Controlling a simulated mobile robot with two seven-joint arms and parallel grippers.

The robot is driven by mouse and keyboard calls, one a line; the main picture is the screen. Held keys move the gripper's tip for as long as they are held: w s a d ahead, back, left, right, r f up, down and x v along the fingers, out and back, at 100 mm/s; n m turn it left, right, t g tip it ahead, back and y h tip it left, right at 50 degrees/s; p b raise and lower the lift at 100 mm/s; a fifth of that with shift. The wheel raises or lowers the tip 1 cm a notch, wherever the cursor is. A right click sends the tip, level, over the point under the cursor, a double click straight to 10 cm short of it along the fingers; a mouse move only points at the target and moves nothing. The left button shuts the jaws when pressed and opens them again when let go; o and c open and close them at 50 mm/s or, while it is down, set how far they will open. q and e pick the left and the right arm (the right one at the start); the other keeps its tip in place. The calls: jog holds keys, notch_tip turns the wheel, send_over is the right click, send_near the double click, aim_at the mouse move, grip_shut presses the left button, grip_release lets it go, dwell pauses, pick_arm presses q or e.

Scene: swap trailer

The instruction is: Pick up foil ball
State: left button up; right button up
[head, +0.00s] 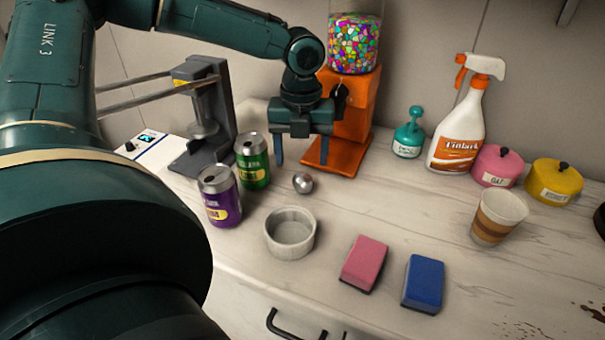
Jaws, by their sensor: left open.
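The foil ball (303,183) is a small shiny silver ball on the pale wooden counter, just behind a grey round bowl (290,234) and right of the green can. My left gripper (302,160) points down, behind and above the ball. Its two blue fingers are apart, with nothing seen between them. The ball appears just below the fingertips and apart from them. My right gripper is not in view.
A green can (252,161) and a purple can (219,197) stand left of the ball. An orange candy dispenser (352,120) stands close behind the gripper. Pink (364,263) and blue (423,284) sponges lie front right; a paper cup (497,218) stands further right.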

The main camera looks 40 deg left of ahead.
aim_at(302, 176)
pick_arm(q)
jog(key=shift+s+d+f, duration=0.1)
jog(key=shift+d+f, duration=0.05)
jog(key=shift+f, duration=1.2)
jog(key=shift+s+d+f, duration=0.1)
jog(key=shift+f, duration=1.25)
jog(key=shift+c, duration=0.3)
jog(key=c, duration=1)
